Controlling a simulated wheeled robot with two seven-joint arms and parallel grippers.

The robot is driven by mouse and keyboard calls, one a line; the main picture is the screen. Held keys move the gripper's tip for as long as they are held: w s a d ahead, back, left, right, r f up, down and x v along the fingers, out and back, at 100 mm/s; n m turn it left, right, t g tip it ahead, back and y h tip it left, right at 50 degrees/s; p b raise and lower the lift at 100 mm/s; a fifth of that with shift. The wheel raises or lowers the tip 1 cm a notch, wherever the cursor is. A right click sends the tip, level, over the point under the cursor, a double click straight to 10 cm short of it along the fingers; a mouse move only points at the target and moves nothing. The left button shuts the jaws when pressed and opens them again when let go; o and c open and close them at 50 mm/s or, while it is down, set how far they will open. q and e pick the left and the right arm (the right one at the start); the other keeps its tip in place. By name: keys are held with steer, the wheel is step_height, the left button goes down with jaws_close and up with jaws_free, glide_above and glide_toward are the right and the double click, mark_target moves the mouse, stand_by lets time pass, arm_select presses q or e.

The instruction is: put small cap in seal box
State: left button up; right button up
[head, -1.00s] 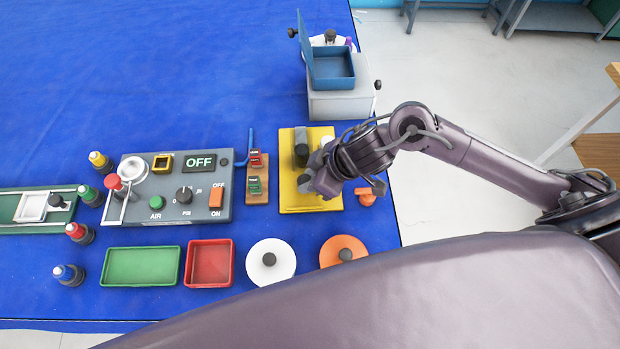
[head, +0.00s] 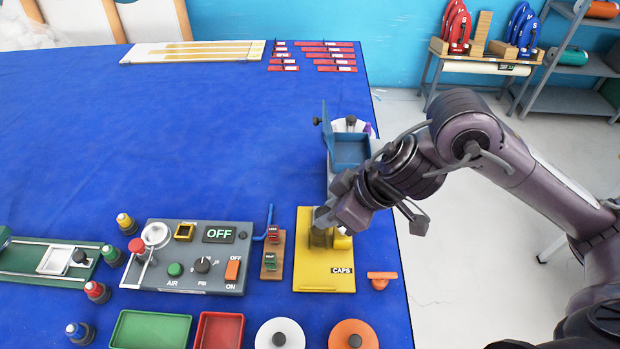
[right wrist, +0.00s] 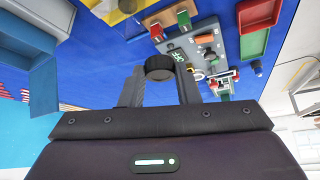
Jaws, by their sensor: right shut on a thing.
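My right gripper (head: 326,216) is over the yellow caps board (head: 311,268) in the head view. In the right wrist view it (right wrist: 159,82) is shut on a small black round cap (right wrist: 159,66), held between the two fingertips. In the head view the gripper mostly hides this cap. A yellow cap (head: 343,242) stands on the board beside the gripper. The blue seal box (head: 352,150) stands behind the gripper with its lid (head: 328,131) raised on the left. The box also shows at the upper left of the right wrist view (right wrist: 30,32). My left gripper is out of view.
A grey control panel (head: 190,275) reading OFF and a small brown stand (head: 273,258) lie left of the caps board. Green (head: 150,330) and red (head: 219,331) trays and white (head: 279,335) and orange (head: 353,336) discs lie in front.

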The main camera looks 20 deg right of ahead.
steer(key=w+d+f+m+t+h+b, duration=0.2)
steer(key=d+f+m+b, duration=0.2)
steer(key=d+f+b, duration=0.2)
steer(key=a+r+n+p, duration=0.1)
steer(key=a+r+p, duration=0.1)
steer(key=s+a+r+n+g+y+p, duration=0.1)
steer(key=a+r+p, duration=0.1)
steer(key=p, duration=0.1)
steer(key=s+a+r+n+g+y+p, duration=0.1)
steer(key=a+r+n+p, duration=0.1)
steer(key=shift+a+r, duration=0.15)
steer(key=shift+r, duration=0.2)
steer(key=shift+s+a, duration=0.1)
steer(key=shift+s, duration=0.05)
steer(key=shift+f, duration=0.1)
